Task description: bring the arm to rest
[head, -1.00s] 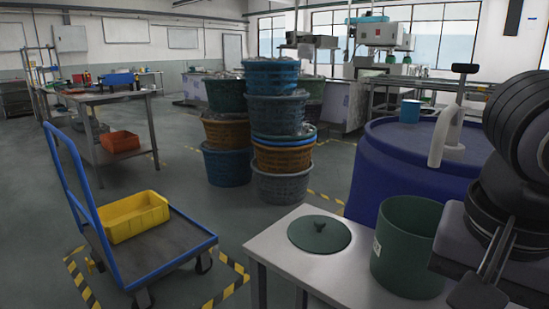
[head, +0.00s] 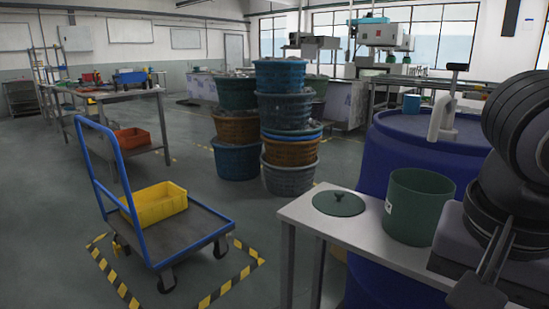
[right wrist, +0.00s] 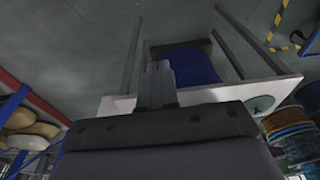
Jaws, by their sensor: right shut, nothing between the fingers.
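My right arm is folded at the right edge of the head view. Its gripper (head: 493,262) is shut and empty, beside the dark green bin (head: 418,205) in the picture. In the right wrist view, the shut fingers (right wrist: 158,85) appear together in front of the white table, with nothing between them. My left arm and gripper are not in view.
The white table (head: 378,247) bears the bin and a green lid (head: 338,202). A blue drum (head: 420,150) stands behind. A blue trolley (head: 190,237) holds a yellow box (head: 157,204). Stacked baskets (head: 290,145) stand mid-floor. Floor between trolley and table is clear.

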